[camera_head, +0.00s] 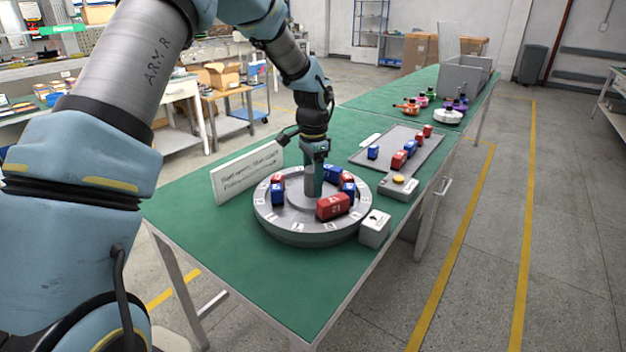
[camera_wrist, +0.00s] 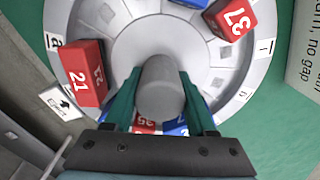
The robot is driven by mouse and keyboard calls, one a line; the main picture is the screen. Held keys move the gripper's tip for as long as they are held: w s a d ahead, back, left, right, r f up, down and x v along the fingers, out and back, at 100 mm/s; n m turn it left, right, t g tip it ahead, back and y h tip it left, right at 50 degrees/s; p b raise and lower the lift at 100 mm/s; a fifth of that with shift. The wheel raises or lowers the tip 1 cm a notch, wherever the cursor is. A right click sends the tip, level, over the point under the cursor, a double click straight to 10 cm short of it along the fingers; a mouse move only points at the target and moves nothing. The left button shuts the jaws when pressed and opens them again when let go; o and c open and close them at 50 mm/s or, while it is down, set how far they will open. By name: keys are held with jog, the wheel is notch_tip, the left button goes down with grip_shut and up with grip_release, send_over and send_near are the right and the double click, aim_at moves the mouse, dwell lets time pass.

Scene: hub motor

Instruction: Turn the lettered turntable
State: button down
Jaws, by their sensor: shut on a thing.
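The grey lettered turntable (camera_head: 300,236) sits near the front of the green table, with white letter labels around its rim. In the wrist view its pale ring (camera_wrist: 248,88) fills much of the picture. My gripper (camera_head: 312,190) reaches down to its middle. The green fingers are shut on the upright grey central knob (camera_wrist: 160,92), one on each side.
A white box with an arrow label (camera_head: 375,228) stands close beside the turntable. A white sign (camera_head: 246,172) stands behind it, left. A grey tray (camera_head: 432,150) with red and blue blocks and a yellow-button box (camera_head: 399,187) lie to the right. The table's front-left corner is clear.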

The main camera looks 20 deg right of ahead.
jog(key=shift+r+m+p, duration=0.15)
jog(key=shift+m+p, duration=0.85)
jog(key=shift+m, duration=1.7)
jog(key=shift+d+m+p, duration=0.1)
jog(key=shift+m+p, duration=0.75)
jog(key=shift+m, duration=1.15)
jog(key=shift+s+m, duration=0.1)
jog(key=shift+m, duration=0.5)
jog(key=shift+c, duration=1)
grip_release()
notch_tip(320, 180, up, 11)
jog(key=shift+f+b, duration=0.2)
jog(key=shift+b, duration=0.85)
